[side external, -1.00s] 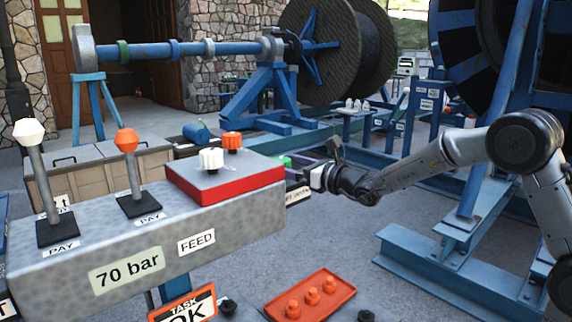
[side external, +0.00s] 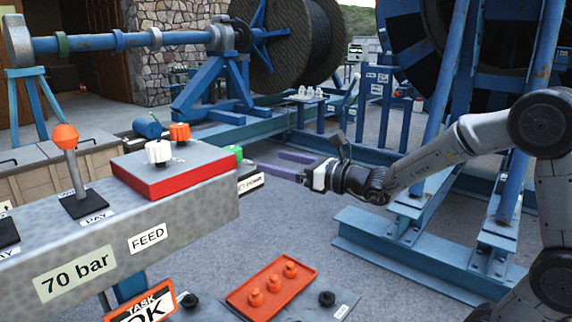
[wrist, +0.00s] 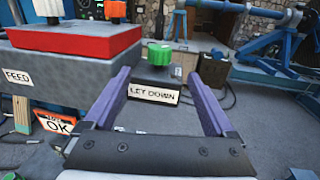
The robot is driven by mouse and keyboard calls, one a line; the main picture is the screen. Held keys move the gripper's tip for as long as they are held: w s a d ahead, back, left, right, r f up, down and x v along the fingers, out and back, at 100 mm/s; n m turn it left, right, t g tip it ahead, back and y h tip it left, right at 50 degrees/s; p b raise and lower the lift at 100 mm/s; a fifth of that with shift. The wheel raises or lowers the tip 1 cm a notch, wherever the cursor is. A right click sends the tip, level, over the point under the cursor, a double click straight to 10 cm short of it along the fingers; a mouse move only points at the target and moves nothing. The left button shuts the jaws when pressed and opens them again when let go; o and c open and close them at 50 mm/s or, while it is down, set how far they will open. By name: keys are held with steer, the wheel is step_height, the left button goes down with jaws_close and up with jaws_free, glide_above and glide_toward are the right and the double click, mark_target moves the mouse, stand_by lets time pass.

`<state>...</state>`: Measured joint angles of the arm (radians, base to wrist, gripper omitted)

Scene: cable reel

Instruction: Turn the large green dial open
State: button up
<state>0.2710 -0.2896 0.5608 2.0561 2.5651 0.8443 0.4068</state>
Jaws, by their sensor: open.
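The green dial (side external: 234,152) sits on a dark box at the right end of the grey control panel. It also shows in the wrist view (wrist: 160,54), on top of the box labelled "LET DOWN" (wrist: 153,94). My gripper (side external: 272,164) is to the right of the dial, with its purple fingers pointing towards it. In the wrist view my gripper (wrist: 158,74) is open and empty, with the dial beyond the gap between the fingertips. The fingers look apart from the dial. Any mark of the dial's turn is too small to read.
The red block (side external: 170,168) with white and orange knobs stands left of the dial. An orange-topped lever (side external: 72,170) is further left. A red tray (side external: 274,287) of orange knobs lies below. Blue steel beams (side external: 420,255) stand at the right. Open floor lies between.

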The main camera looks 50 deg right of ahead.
steer(key=shift+s+d, duration=0.1)
steer(key=shift+s, duration=0.75)
